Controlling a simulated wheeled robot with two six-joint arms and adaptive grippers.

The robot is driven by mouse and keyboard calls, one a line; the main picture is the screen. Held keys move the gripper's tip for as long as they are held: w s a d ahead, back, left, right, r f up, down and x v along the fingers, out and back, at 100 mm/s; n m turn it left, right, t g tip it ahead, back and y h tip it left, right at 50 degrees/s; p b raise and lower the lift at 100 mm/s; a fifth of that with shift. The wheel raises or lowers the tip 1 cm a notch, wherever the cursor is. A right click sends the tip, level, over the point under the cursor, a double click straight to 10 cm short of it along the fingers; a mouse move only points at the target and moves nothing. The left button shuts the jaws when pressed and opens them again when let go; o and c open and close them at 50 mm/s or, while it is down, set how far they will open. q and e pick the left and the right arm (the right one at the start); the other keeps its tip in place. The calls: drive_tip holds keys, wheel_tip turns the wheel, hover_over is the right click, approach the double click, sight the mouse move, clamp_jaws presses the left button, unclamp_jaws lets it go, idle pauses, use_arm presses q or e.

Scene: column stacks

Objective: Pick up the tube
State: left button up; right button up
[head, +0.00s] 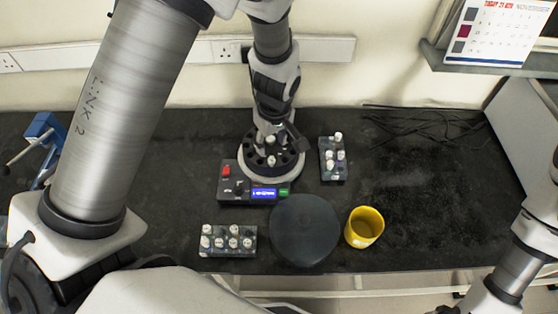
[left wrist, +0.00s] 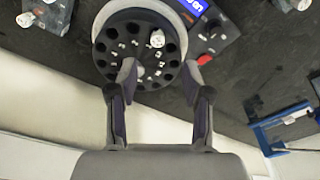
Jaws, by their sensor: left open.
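A centrifuge (head: 232,188) with a round black rotor stands mid-table. A white-capped tube (head: 271,160) sits in the rotor; in the left wrist view a capped tube (left wrist: 157,38) stands in a rotor hole. My left gripper (head: 277,130) is above the back of the rotor and hides part of it. In the left wrist view its fingers (left wrist: 166,66) are apart with nothing between them, and the capped tube is beyond their tips. More white-capped tubes stand in a front rack (head: 228,251) and a back-right rack (head: 336,174). My right gripper is out of view.
A round black lid (head: 304,230) lies in front of the centrifuge, with a yellow cup (head: 364,228) to its right. A blue clamp-like device (head: 40,128) stands at the far left. Black cables (head: 420,125) lie at the back right. The table's right side is mostly clear.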

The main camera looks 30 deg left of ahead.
sight(272, 160)
use_arm(q)
drive_tip(key=f, duration=0.8)
drive_tip(key=shift+w+a+f, duration=0.2)
drive_tip(key=shift+w, duration=0.1)
drive_tip(key=shift+c, duration=0.3)
drive_tip(key=c, duration=0.7)
